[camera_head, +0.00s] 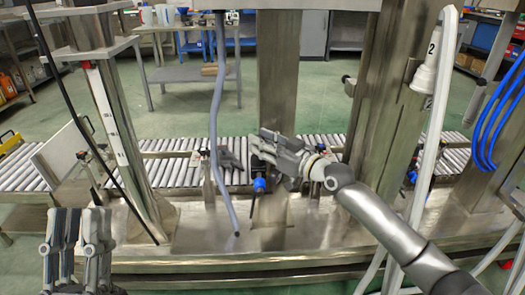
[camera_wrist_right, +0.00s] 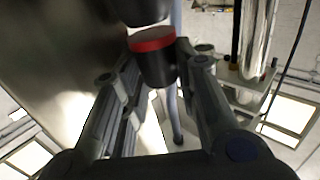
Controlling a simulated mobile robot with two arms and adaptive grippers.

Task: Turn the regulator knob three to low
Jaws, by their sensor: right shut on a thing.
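A black regulator knob with a red band (camera_wrist_right: 153,42) sits between the fingers of my right gripper (camera_wrist_right: 157,62) in the right wrist view. The fingers press on its two sides. In the head view my right gripper (camera_head: 268,148) reaches in from the right to the front of the middle metal column, and its hand hides the knob. A blue fitting (camera_head: 260,185) shows just below it. I cannot read the knob's number or its setting. My left gripper (camera_head: 80,238) is at the bottom left, fingers up, apart and empty, far from the knob.
A grey hose (camera_head: 216,120) hangs left of the middle column (camera_head: 278,75). A white hose (camera_head: 434,130) hangs near my right arm. Metal columns stand on both sides. A roller conveyor (camera_head: 175,170) runs behind the metal base (camera_head: 190,235). Blue hoses (camera_head: 487,125) hang at the right.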

